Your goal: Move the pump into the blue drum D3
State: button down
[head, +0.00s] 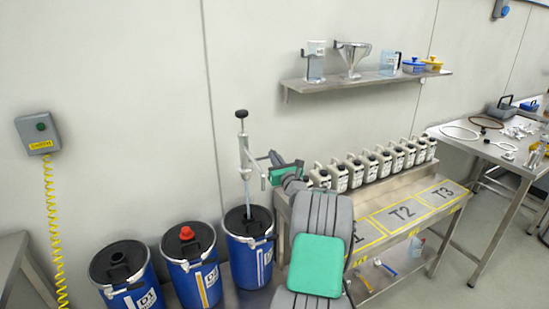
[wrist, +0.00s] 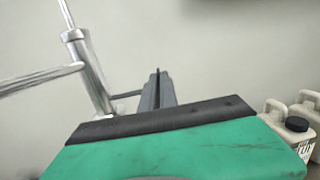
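The pump (head: 243,160) is a grey metal upright with a dark handle on top and a side spout. It stands nearly upright at the blue drum D3 (head: 250,255), its lower tube reaching down to the drum's dark lid. How deep the tube goes is hidden by the lid. In the wrist view the pump's metal body (wrist: 92,75) and spout show at the left, beside the fingers. My gripper (head: 270,160) is just right of the pump, level with its middle. Its grey fingers (wrist: 157,90) look close together, but I cannot tell whether they grip any part of the pump.
Drum D1 (head: 122,278) and a blue drum with a red cap (head: 194,262) stand left of D3. A bench (head: 410,212) with marked spots and a row of white canisters (head: 372,165) lies to the right. A wall shelf (head: 365,80) hangs above. The wall behind the pump is bare.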

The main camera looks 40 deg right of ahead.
notch_tip(320, 180, down, 9)
jog(key=b, duration=0.5)
jog(key=shift+b, duration=0.35)
dwell(0.8)
jog(key=shift+f, duration=0.1)
notch_tip(320, 180, down, 8)
jog(key=b, duration=0.5)
dwell(1.0)
dwell(0.4)
jog(key=shift+f+b, duration=1.25)
jog(key=shift+f, duration=0.45)
jog(key=shift+f, duration=0.5)
dwell(1.1)
